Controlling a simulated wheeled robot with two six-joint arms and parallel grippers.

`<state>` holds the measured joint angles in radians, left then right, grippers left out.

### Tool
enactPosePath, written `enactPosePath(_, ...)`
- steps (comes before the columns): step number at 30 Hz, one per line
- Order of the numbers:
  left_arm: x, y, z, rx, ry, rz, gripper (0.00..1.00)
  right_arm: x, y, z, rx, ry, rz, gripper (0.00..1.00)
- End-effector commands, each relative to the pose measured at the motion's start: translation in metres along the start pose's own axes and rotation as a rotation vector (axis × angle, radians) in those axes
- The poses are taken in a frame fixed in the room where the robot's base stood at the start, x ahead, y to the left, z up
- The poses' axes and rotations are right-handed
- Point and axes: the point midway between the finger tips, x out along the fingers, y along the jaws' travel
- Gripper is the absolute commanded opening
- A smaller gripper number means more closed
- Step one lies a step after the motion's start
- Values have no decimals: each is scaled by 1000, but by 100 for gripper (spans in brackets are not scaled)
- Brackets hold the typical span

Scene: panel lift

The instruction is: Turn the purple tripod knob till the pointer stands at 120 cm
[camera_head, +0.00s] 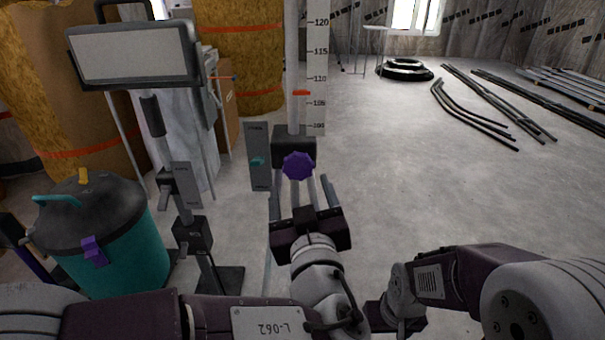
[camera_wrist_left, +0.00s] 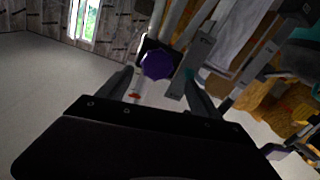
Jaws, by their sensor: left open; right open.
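The purple tripod knob (camera_head: 298,165) is on a dark block on the upright mast in the head view. It also shows in the left wrist view (camera_wrist_left: 157,65). The orange-red pointer (camera_head: 301,93) stands between the 105 and 110 marks on the white scale (camera_head: 317,65). My left gripper (camera_head: 300,182) is open and faces the knob, with the knob between and just beyond its fingertips. I see no contact. My right gripper (camera_head: 395,318) is low at the bottom of the head view; its fingers are hidden.
A grey plate (camera_head: 258,157) with a small teal part stands just left of the knob. A lamp stand (camera_head: 135,52) and a teal bin (camera_head: 115,255) are on the left. Black hoses (camera_head: 470,115) and pipes lie at the right back. Floor right of the mast is clear.

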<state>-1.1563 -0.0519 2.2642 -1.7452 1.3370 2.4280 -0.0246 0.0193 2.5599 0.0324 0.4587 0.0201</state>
Motion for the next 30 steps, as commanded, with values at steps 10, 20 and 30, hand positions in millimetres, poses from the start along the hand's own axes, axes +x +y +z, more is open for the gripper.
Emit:
enactPosePath(10, 10, 5, 5, -10, -1, 19, 74, 13, 0, 1, 0, 0, 0, 74)
enactPosePath(20, 74, 6, 5, -9, 0, 20, 74, 32, 1, 3, 0, 0, 0, 74)
enactPosePath(30, 85, 8, 3, -7, -2, 25, 74, 32, 1, 3, 0, 0, 0, 74)
